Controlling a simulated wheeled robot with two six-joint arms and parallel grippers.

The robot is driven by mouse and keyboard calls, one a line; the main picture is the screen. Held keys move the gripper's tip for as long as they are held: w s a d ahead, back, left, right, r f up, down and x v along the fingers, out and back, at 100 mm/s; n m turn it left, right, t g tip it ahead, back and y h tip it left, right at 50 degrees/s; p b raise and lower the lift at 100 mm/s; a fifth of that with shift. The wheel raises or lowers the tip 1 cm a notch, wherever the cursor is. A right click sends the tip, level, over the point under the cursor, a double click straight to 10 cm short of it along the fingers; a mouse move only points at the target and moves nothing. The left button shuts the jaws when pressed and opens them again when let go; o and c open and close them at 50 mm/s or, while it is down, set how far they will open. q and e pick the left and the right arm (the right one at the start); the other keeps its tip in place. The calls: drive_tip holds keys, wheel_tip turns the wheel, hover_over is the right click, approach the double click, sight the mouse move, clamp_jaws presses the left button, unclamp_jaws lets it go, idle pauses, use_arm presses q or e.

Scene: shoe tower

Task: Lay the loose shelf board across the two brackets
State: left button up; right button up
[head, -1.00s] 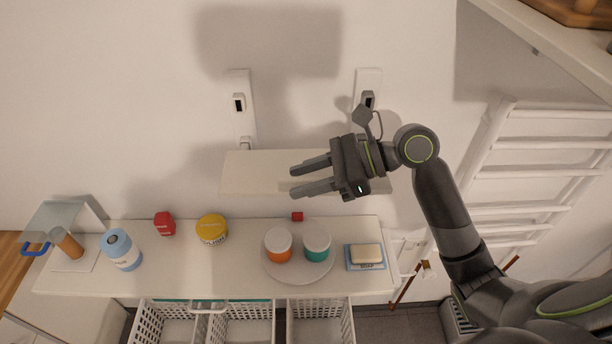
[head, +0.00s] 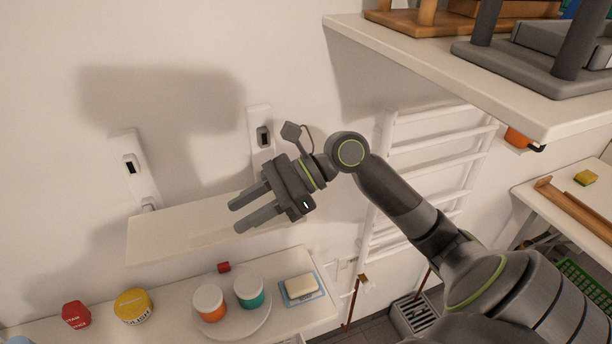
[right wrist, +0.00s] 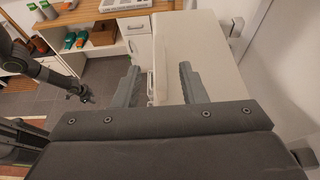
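The loose shelf board (head: 175,232), pale and flat, lies along the wall in the head view, its back edge at the feet of the two brackets. The left bracket (head: 131,166) and right bracket (head: 263,137) are white wall plates with dark slots. The board's underside is hidden, so I cannot tell how it bears on them. My right gripper (head: 247,208) is open and empty over the board's right part. In the right wrist view its fingers (right wrist: 160,85) are apart, with the board (right wrist: 205,50) beyond. My left gripper (right wrist: 80,94) is small in that view, away from the board.
Below the board, a counter carries a red can (head: 76,315), a yellow tin (head: 133,306), a plate with an orange jar (head: 209,303) and a teal jar (head: 249,292), and soap on a blue dish (head: 301,288). An upper shelf (head: 430,70) juts out at right.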

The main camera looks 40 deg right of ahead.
drive_tip(key=b+v, duration=0.1)
drive_tip(key=v, duration=0.7)
drive_tip(key=shift+s+d+f, duration=0.1)
drive_tip(key=shift+d, duration=0.1)
drive_tip(key=shift+b+v, duration=0.3)
drive_tip(key=shift+v, duration=1.2)
